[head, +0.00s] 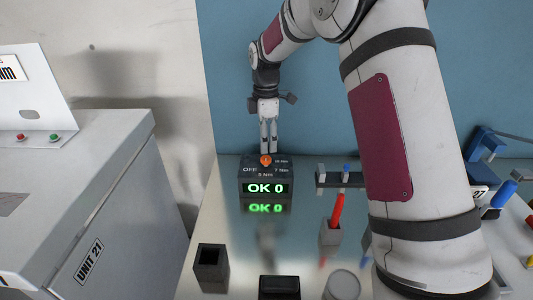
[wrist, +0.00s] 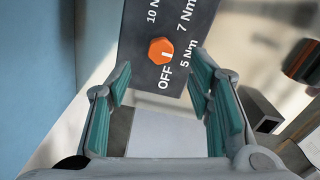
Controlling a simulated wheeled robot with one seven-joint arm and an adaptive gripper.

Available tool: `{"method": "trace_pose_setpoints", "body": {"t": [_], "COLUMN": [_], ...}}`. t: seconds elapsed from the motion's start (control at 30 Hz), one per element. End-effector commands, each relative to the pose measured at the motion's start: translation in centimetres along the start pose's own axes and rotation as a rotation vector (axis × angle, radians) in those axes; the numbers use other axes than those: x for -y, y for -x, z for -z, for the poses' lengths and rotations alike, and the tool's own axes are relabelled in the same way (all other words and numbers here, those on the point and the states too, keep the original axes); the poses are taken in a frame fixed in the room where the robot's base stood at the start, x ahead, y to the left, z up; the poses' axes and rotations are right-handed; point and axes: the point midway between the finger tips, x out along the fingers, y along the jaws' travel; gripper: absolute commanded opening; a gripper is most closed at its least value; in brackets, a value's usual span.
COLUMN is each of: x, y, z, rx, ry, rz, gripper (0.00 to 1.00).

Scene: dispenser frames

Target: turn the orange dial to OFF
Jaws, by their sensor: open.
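The orange dial (head: 265,160) sits on top of a small dark box (head: 247,177) with a green "OK 0" display. In the wrist view the dial (wrist: 159,47) is a hexagonal knob. Its short white mark is on the right side, facing the 5 Nm label; OFF is printed below the dial, with 7 Nm and 10 Nm above. My gripper (head: 268,150) points down just above and behind the dial in the head view. In the wrist view my gripper (wrist: 160,78) is open and empty, its teal fingers apart, with the dial ahead of the gap and not between them.
A grey holder with a red-handled tool (head: 337,210) stands right of the box. A dark open square holder (head: 211,257) stands at the front left. A blue wall (head: 225,80) is behind. A grey cabinet (head: 140,200) is at left. Bare bench shows around the box.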

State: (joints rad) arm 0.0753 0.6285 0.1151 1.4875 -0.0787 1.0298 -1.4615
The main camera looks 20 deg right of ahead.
Motion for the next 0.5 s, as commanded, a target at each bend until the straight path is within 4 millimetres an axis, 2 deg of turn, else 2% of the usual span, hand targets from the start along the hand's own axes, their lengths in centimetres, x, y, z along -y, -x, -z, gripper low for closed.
{"method": "trace_pose_setpoints", "body": {"t": [0.1, 0.2, 0.33, 0.5], "x": [0.2, 0.2, 0.1, 0.0], "y": [-2.3, -3.8, -5.1, -5.8], "z": [0.0, 0.0, 0.0, 0.0], "rx": [0.001, 0.000, 0.000, 0.000], "ry": [-0.001, -0.001, 0.000, -0.001], "rz": [0.006, 0.004, 0.003, 0.000], "gripper": [0.47, 0.47, 0.47, 0.47]}}
